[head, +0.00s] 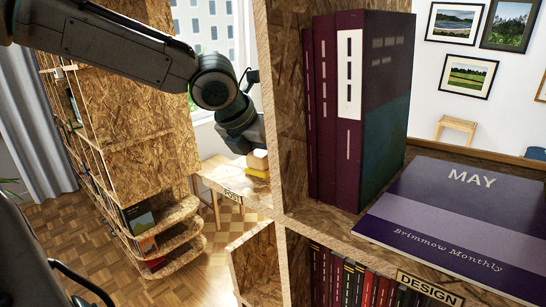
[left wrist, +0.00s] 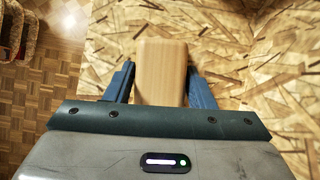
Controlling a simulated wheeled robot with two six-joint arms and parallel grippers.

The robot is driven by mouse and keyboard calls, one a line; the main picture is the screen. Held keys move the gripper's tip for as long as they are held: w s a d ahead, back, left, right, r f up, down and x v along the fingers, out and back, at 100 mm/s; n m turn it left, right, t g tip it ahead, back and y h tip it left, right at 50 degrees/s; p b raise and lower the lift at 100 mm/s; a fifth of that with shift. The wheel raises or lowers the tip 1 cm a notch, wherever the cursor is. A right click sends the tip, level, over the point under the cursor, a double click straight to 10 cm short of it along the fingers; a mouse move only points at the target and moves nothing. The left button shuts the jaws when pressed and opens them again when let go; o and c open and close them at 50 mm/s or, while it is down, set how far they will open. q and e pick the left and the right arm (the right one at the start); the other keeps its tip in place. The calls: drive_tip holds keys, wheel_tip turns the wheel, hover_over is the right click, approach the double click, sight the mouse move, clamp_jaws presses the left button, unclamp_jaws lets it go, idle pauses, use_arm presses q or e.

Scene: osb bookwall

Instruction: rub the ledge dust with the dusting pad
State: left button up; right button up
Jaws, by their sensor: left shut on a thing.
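The dusting pad (head: 257,161) is a pale wooden block with a yellow underside. In the head view it is seen just left of an upright OSB panel, which partly hides it. My left gripper (left wrist: 160,78) is shut on the block, with one blue finger on each side in the left wrist view. The pad's wooden top (left wrist: 162,62) fills the gap between the fingers. An OSB surface (left wrist: 255,45) lies beyond and below the pad; I cannot tell whether they touch. I cannot make out any dust. My right gripper is not in view.
The upright OSB panel (head: 277,100) stands close to my left gripper. Purple volumes (head: 350,110) and a "MAY" magazine (head: 460,215) sit on the shelf at right. A small table (head: 212,180) labelled "POST" and a curved bookcase (head: 150,150) stand left. Parquet floor shows between.

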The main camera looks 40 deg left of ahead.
sight(242, 159)
use_arm(q)
drive_tip(key=shift+a+f, duration=0.2)
drive_tip(key=shift+a, duration=0.8)
drive_tip(key=shift+a+f, duration=0.15)
drive_tip(key=shift+a, duration=0.85)
drive_tip(key=shift+w+a+f, duration=0.1)
drive_tip(key=shift+w+a, duration=0.05)
drive_tip(key=shift+a, duration=0.7)
drive_tip(key=shift+w+a+f, duration=0.1)
drive_tip(key=shift+w+a, duration=0.05)
drive_tip(key=shift+a, duration=0.7)
drive_tip(key=shift+w, duration=0.1)
drive_tip(key=shift+w+d+r, duration=0.15)
drive_tip(key=shift+w, duration=0.4)
drive_tip(key=shift+w+d, duration=0.3)
drive_tip(key=shift+s+d+r, duration=0.1)
drive_tip(key=shift+s+d, duration=0.05)
drive_tip(key=shift+d, duration=0.45)
drive_tip(key=shift+s+d, duration=0.15)
drive_tip(key=shift+d, duration=1.05)
drive_tip(key=shift+s+d, duration=0.2)
drive_tip(key=shift+d, duration=0.45)
drive_tip(key=shift+s+d, duration=0.2)
drive_tip(key=shift+d, duration=0.4)
